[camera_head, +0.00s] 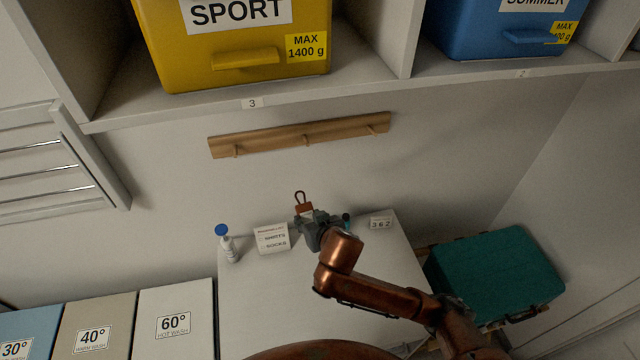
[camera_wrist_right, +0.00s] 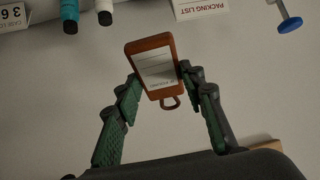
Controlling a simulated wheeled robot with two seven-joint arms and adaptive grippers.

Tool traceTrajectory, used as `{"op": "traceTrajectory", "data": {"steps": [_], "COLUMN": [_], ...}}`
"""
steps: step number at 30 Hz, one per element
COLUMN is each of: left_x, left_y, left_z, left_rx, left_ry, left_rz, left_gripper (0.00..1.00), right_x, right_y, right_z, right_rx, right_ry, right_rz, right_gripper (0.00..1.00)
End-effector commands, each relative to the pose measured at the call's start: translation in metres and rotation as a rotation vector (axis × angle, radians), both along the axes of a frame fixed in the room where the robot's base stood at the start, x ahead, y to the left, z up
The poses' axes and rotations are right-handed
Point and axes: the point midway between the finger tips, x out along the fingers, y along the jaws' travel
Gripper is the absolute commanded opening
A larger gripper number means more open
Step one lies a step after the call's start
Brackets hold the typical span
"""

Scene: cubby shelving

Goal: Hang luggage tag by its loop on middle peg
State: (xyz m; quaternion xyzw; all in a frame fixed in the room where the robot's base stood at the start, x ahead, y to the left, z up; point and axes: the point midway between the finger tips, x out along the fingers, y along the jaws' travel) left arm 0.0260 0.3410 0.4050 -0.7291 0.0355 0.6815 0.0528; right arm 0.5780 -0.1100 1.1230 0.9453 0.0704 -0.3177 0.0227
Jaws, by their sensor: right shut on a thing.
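The luggage tag (camera_head: 304,207) is orange-brown with a white label, and its loop (camera_head: 300,196) points up in the head view. My right gripper (camera_head: 308,219) is shut on the tag, above the white cabinet top. In the right wrist view the tag (camera_wrist_right: 152,68) sits between the two fingertips (camera_wrist_right: 158,78), with its loop (camera_wrist_right: 170,103) toward the palm side of the picture. The wooden peg rail (camera_head: 270,139) is on the wall above, with three pegs. The middle peg (camera_head: 307,140) is bare and apart from the tag. My left gripper is not in view.
A shelf edge (camera_head: 250,103) with a yellow bin (camera_head: 235,70) overhangs the rail. A teal suitcase (camera_head: 495,275) stands at right.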

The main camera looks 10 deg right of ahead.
Motion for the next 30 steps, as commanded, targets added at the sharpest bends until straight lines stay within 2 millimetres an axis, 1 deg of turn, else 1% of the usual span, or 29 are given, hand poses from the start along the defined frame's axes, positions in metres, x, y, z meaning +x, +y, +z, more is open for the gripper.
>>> {"op": "traceTrajectory", "data": {"steps": [1,5,9,12,15,18,21,26,30], "left_x": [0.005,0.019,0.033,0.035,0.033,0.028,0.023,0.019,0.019], "left_y": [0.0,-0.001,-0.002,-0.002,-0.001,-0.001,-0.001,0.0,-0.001], "left_z": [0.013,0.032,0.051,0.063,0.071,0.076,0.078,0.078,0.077], "left_rx": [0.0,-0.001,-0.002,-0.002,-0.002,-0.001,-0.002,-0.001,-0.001], "left_ry": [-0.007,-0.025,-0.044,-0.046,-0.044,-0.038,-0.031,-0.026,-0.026], "left_rz": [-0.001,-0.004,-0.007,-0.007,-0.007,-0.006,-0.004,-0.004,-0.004], "left_gripper": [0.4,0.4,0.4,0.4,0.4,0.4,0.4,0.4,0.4], "right_x": [0.0,0.0,-0.006,-0.013,-0.02,-0.026,-0.029,-0.029,-0.024], "right_y": [0.003,0.003,-0.004,-0.011,-0.016,-0.02,-0.021,-0.022,-0.021], "right_z": [0.014,0.046,0.081,0.104,0.122,0.135,0.142,0.145,0.144], "right_rx": [0.018,0.04,0.06,0.063,0.058,0.053,0.048,0.045,0.044], "right_ry": [-0.048,-0.205,-0.359,-0.456,-0.532,-0.58,-0.609,-0.626,-0.627], "right_rz": [0.002,-0.001,-0.034,-0.07,-0.104,-0.13,-0.146,-0.153,-0.151], "right_gripper": [0.2,0.2,0.2,0.2,0.2,0.2,0.2,0.2,0.2]}}
